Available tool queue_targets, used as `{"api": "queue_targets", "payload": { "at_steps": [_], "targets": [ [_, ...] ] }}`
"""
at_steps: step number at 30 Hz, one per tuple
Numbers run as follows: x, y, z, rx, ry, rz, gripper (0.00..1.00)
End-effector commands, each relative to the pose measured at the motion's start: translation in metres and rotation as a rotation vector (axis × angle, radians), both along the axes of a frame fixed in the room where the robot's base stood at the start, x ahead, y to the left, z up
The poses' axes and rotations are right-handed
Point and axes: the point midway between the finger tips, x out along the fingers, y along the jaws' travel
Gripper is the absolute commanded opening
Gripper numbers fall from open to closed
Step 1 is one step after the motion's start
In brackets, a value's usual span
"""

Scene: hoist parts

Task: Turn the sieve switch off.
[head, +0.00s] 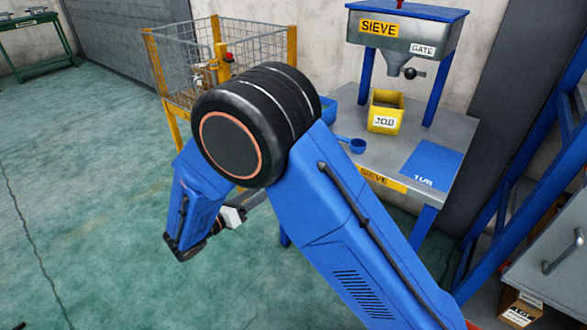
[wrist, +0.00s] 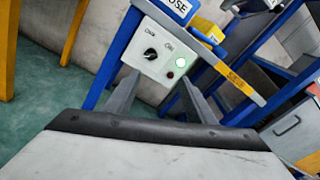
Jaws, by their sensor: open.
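The sieve switch box (wrist: 152,48) is a pale panel on a blue leg in the wrist view. It has a black rotary knob (wrist: 150,54), a lit green lamp (wrist: 180,62) and a dark red lamp or button (wrist: 170,75). The small lettering beside the knob is too blurred to read surely. My gripper (wrist: 158,79) is open and empty. Its two fingers point at the panel, left and right of its lower part, apparently short of the knob. In the head view my arm hides the switch box and most of the gripper.
The sieve hopper (head: 405,38) stands over a grey table (head: 400,150) with a yellow JOB bin (head: 385,112), a blue scoop (head: 355,145) and a blue TUB mat (head: 432,163). A wire cage (head: 180,60) stands left of it. Open green floor (head: 80,190) lies at left.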

Motion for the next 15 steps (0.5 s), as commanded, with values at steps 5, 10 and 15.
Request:
{"api": "queue_targets", "payload": {
  "at_steps": [5, 10, 15],
  "targets": [
    [-0.006, 0.027, -0.013, -0.065, 0.001, 0.06, 0.5],
    [-0.001, 0.026, -0.014, -0.076, 0.0, 0.067, 0.5],
    [0.018, 0.011, -0.014, -0.075, -0.001, 0.065, 0.5]
  ]
}}
